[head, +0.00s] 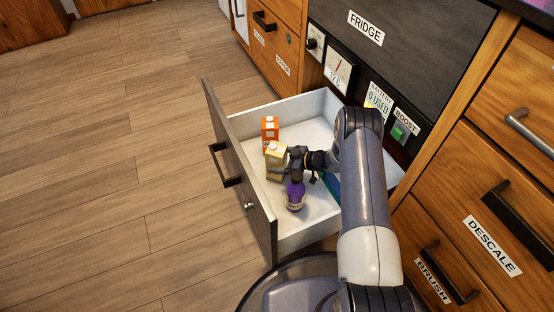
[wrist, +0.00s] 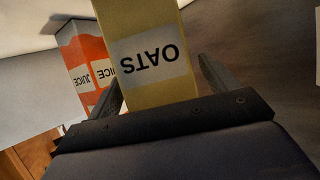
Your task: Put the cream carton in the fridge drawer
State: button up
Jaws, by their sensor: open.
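The fridge drawer (head: 236,122) is pulled open, with a white inside. A pale yellow carton (head: 277,152) stands in it near the front panel; in the wrist view its label reads OATS (wrist: 153,55). No carton labelled cream can be read. My gripper (head: 293,163) is inside the drawer at the pale yellow carton. In the wrist view the open fingers stand on either side of this carton. My gripper hides part of the carton's right side in the head view.
An orange juice carton (head: 270,130) stands just behind the pale one, and beside it in the wrist view (wrist: 82,55). A purple bottle (head: 295,197) stands nearer. A teal item (head: 329,184) is mostly hidden by my arm. The drawer's back left floor is clear.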

jog(key=p+v, duration=0.1)
jog(key=v, duration=0.4)
jog(key=shift+d+r+p, duration=0.25)
jog(key=shift+d+p, duration=0.05)
jog(key=shift+p, duration=0.1)
jog(key=shift+s+d, duration=0.25)
jog(key=shift+d, duration=0.05)
jog(key=shift+o, duration=0.5)
